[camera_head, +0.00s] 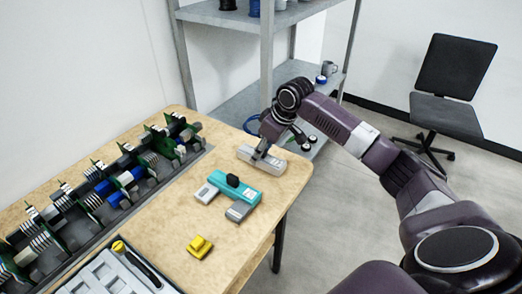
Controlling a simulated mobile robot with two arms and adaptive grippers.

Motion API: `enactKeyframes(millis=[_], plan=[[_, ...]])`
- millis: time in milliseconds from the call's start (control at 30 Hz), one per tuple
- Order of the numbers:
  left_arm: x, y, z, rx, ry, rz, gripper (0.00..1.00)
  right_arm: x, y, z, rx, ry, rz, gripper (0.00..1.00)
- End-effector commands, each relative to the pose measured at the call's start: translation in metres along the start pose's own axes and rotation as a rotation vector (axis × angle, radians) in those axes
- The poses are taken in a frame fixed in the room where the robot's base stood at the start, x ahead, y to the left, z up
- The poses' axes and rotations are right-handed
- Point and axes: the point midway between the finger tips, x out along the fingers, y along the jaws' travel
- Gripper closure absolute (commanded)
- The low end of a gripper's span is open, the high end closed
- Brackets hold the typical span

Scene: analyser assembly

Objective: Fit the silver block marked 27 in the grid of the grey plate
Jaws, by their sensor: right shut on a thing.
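A long silver block (247,153) is at the far right of the wooden table, near its edge. Any number on it is too small to read. My right gripper (263,153) comes down over its middle and is shut on it. The block looks level and at or just above the tabletop; I cannot tell if it touches. The grey plate (178,177) runs along the left of the table. Green boards with grey and blue parts stand on it and hide much of its grid. My left gripper is not in view.
A teal block (240,191) with a black knob lies mid-table, beside a small pale block (206,193) and a grey block (239,211). A yellow piece (200,246) lies nearer. A tray (97,275) with a yellow-and-black tool is at bottom left. Shelves (233,18) stand behind.

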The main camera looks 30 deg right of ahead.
Motion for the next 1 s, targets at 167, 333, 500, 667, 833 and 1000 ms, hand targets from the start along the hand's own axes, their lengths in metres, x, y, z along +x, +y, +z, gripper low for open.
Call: enactKeyframes(millis=[167, 333, 500, 667, 833, 1000], plan=[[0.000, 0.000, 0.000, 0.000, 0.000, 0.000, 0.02, 0.002, 0.000, 0.000, 0.000, 0.002, 0.000, 0.97], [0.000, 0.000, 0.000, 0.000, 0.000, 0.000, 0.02, 0.002, 0.000, 0.000, 0.000, 0.002, 0.000, 0.65], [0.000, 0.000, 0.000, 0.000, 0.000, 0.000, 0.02, 0.002, 0.000, 0.001, 0.000, 0.001, 0.000, 0.46], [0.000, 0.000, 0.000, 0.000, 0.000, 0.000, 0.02, 0.002, 0.000, 0.001, 0.000, 0.001, 0.000, 0.45], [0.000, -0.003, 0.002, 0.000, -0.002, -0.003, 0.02, 0.000, 0.000, 0.001, 0.000, -0.001, 0.000, 0.45], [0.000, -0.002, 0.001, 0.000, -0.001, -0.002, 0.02, -0.022, 0.001, 0.000, 0.000, 0.002, 0.003, 0.45]])
